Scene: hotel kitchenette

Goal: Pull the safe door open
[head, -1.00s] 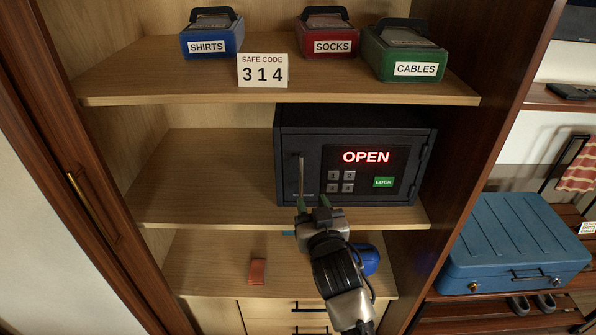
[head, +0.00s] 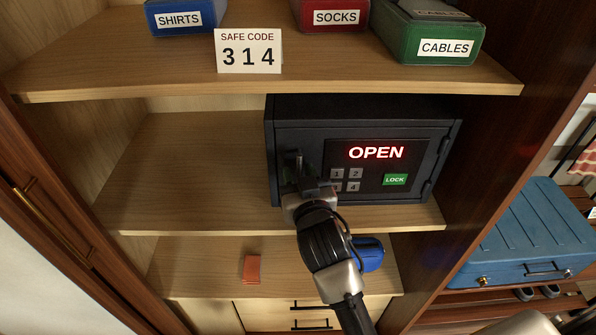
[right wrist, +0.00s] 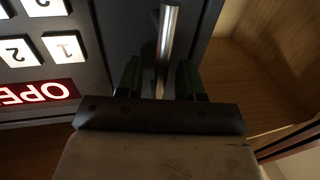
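The dark safe (head: 360,110) stands on the middle shelf with its door (head: 308,140) shut. Its red display (head: 376,153) reads OPEN, and a green LOCK key (head: 395,180) is below it. The upright metal handle (right wrist: 169,35) is at the door's left side and is mostly hidden by my gripper in the head view. My right gripper (head: 303,168) is at the handle. In the right wrist view, its fingers (right wrist: 158,80) are apart on either side of the handle, with a gap visible on the left. My left gripper is not in view.
A SAFE CODE 314 card (head: 249,52) and labelled boxes stand on the shelf above. The shelf left of the safe (head: 205,165) is clear. A blue object (head: 370,254) and an orange-brown item (head: 252,268) lie below. A blue case (head: 530,235) is outside at right.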

